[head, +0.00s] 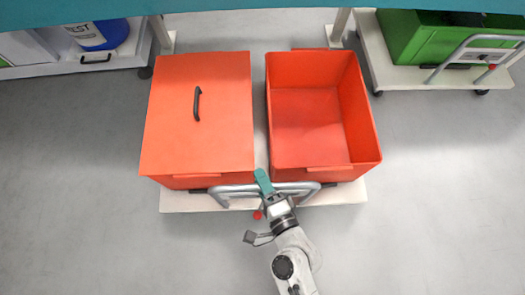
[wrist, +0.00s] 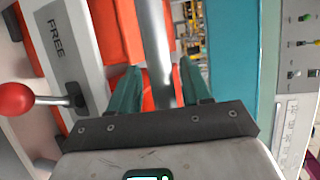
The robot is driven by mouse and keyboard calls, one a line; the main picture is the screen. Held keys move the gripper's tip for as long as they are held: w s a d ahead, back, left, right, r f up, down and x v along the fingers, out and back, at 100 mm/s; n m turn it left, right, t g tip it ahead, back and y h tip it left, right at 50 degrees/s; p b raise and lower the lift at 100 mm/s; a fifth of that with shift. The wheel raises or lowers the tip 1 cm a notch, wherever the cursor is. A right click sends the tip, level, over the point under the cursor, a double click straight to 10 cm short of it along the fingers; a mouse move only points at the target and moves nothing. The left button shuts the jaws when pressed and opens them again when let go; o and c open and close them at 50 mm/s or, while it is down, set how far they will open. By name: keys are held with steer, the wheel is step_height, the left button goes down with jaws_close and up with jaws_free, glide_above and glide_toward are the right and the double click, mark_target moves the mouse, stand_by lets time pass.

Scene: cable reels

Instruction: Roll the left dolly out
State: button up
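A low pale dolly (head: 345,193) stands in the middle of the head view, with a silver tube handle (head: 235,190) along its near edge. My gripper (head: 262,178) is at this handle. In the wrist view the teal fingers (wrist: 159,68) stand apart on either side of the silver tube (wrist: 157,40), with narrow gaps showing; firm contact is not visible. The red knob also shows in the head view (head: 257,215). Another dolly (head: 60,68) is at the upper left.
A lidded orange bin (head: 215,120) and an open, empty orange bin (head: 310,125) stand on the middle dolly. A blue container (head: 98,35) is at upper left. A green crate (head: 415,38) sits on a dolly (head: 400,75) at upper right. Near floor (head: 100,250) is clear.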

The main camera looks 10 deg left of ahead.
steer(key=b+v, duration=0.1)
steer(key=v, duration=0.9)
steer(key=shift+s+d, duration=0.25)
stand_by(0.6)
